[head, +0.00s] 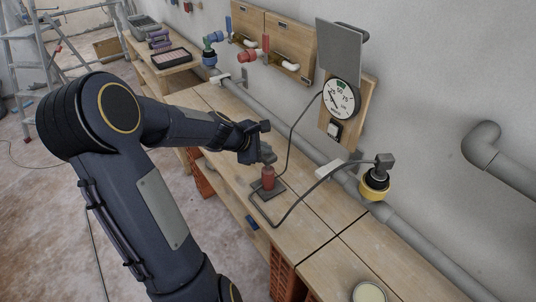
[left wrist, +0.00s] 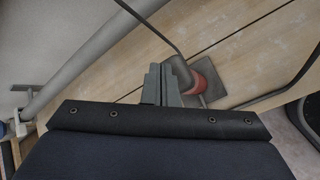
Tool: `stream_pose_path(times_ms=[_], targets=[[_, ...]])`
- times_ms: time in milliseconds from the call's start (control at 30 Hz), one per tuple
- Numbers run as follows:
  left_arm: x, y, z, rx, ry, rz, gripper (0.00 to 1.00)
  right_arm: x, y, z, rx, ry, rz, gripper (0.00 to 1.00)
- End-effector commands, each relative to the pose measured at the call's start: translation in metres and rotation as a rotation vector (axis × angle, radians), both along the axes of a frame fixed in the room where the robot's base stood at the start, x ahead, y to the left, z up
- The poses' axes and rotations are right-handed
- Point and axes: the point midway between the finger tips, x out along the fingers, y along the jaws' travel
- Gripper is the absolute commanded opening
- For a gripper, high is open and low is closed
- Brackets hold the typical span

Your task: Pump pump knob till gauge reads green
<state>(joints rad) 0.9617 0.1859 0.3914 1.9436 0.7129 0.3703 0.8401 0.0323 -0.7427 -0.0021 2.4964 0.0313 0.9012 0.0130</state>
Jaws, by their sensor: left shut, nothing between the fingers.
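The pump (head: 268,177) has a red body on a dark square base plate (head: 260,192) on the wooden bench. Its grey pump knob (head: 268,158) is on top; in the left wrist view the knob (left wrist: 181,72) is beside my fingers. My left gripper (head: 254,154) is shut and empty, close to the knob; I cannot tell whether they touch. Its fingers (left wrist: 158,80) also show in the left wrist view. The round white gauge (head: 341,99) hangs on a wooden wall board, with a green mark near the top. Its needle is too small to read surely. My right gripper is out of view.
Dark hoses run from the pump to the gauge and to a yellow-ringed fitting (head: 375,184). A grey pipe (head: 410,228) runs along the wall behind the bench. A tin (head: 369,291) stands at the near right. The bench (head: 310,218) right of the pump is mostly clear.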

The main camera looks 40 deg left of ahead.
Motion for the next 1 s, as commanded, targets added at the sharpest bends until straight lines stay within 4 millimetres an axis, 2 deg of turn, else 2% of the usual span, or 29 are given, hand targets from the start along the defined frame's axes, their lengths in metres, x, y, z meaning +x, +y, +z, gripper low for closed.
stream_pose_path(times_ms=[1000], targets=[[0.000,0.000,-0.013,0.000,0.001,-0.001,0.00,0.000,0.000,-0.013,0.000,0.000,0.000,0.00]])
